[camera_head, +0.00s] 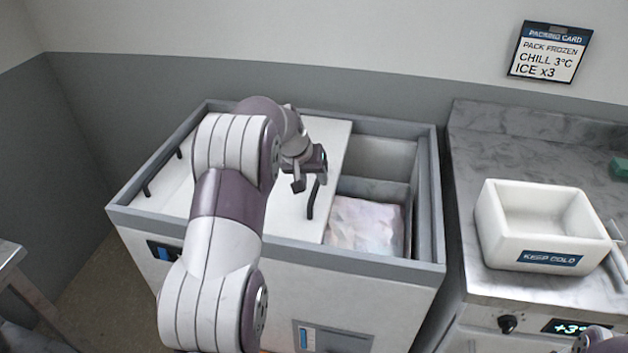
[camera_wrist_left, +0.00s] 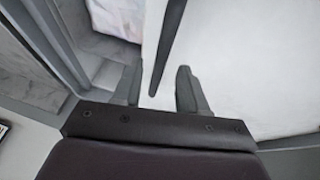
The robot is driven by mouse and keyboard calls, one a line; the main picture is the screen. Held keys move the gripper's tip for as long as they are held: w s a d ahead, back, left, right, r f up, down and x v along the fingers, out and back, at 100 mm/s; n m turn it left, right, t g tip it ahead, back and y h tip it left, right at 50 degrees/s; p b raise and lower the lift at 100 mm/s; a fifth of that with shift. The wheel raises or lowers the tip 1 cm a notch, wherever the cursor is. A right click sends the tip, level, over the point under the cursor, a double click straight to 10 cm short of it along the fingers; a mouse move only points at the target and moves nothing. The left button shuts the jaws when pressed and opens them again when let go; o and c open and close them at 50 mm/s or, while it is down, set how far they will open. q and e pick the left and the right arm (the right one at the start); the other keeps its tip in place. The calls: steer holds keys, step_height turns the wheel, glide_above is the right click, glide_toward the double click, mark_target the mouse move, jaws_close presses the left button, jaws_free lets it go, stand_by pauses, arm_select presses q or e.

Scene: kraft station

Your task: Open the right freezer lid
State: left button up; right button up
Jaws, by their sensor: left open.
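The chest freezer (camera_head: 215,247) stands in the middle of the head view. Its white right lid (camera_head: 285,222) lies left of an uncovered opening on the right side, where a pale frosty bag (camera_head: 365,226) shows inside. A dark bar handle (camera_head: 312,200) sits near that lid's right edge. My left gripper (camera_head: 308,178) is over the lid at the handle. In the left wrist view its fingers (camera_wrist_left: 158,88) are apart, with the dark handle (camera_wrist_left: 168,45) reaching between them; contact cannot be told. My left arm hides part of the lids. My right gripper is not in view.
A marble counter (camera_head: 475,278) stands right of the freezer, with a white "KEEP COLD" box (camera_head: 500,245) on it. A wall stands close behind the freezer, bearing a packing card (camera_head: 550,52). A metal table corner (camera_head: 10,250) shows at the left.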

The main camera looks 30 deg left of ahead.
arm_select(q)
steer(key=v, duration=1.1)
